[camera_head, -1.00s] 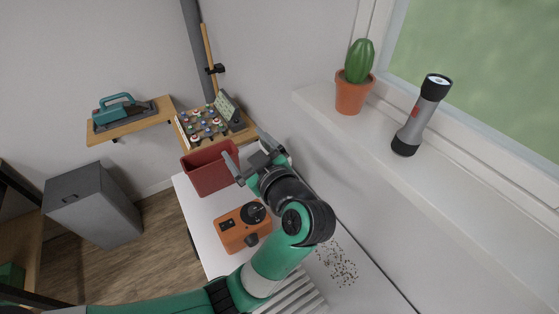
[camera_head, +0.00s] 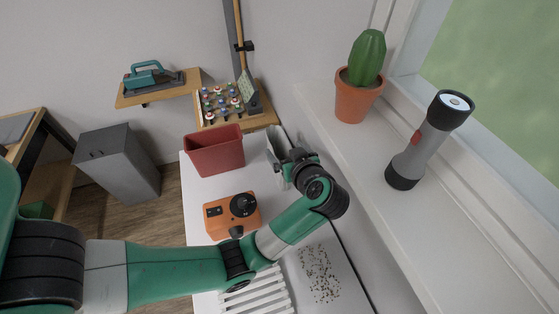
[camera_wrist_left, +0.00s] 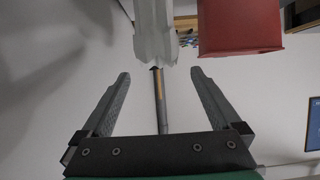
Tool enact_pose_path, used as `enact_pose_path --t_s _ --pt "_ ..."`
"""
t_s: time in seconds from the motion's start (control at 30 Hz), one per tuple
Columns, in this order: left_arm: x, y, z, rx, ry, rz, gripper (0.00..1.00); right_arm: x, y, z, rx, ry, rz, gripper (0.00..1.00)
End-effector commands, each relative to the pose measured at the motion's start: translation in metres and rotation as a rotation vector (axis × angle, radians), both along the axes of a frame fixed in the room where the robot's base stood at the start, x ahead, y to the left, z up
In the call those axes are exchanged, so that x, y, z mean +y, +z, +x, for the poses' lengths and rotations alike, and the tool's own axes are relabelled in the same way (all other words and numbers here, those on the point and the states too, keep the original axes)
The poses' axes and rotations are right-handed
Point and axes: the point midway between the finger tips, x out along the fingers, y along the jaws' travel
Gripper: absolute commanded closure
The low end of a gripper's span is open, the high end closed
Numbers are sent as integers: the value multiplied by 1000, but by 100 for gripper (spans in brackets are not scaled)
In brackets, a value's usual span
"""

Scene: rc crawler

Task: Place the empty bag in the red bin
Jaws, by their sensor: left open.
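The red bin (camera_head: 214,153) stands upright at the far end of the white table, and its wall shows at top right in the left wrist view (camera_wrist_left: 240,25). A pale, crumpled-edged bag (camera_head: 276,143) stands to the right of the bin by the wall. In the left wrist view the bag (camera_wrist_left: 154,32) is just beyond the fingertips, between them and apart from them. My left gripper (camera_head: 283,163) is open and empty beside the bag; its two spread fingers show in the left wrist view (camera_wrist_left: 160,75). The bag's lower part is partly hidden by my gripper. My right gripper is out of view.
An orange device (camera_head: 232,215) with a black dial sits in front of the bin. Small dark grains (camera_head: 319,272) lie near the table's right edge, beside a white slatted rack (camera_head: 260,292). A cactus pot (camera_head: 357,98) and flashlight (camera_head: 425,145) stand on the sill.

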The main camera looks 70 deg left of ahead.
Motion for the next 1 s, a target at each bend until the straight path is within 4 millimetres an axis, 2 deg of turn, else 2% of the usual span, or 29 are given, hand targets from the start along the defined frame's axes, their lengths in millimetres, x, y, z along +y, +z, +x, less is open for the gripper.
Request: enact_pose_path --t_s 0.17,0.4,0.67,1.0 --pt "8 -4 0 1 3 0 3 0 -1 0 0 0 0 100" --pt "42 -22 3 1 3 0 3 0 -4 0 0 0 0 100" --pt "46 -24 4 -1 0 -1 3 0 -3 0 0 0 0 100" --pt "46 -23 4 -1 0 0 62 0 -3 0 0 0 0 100"
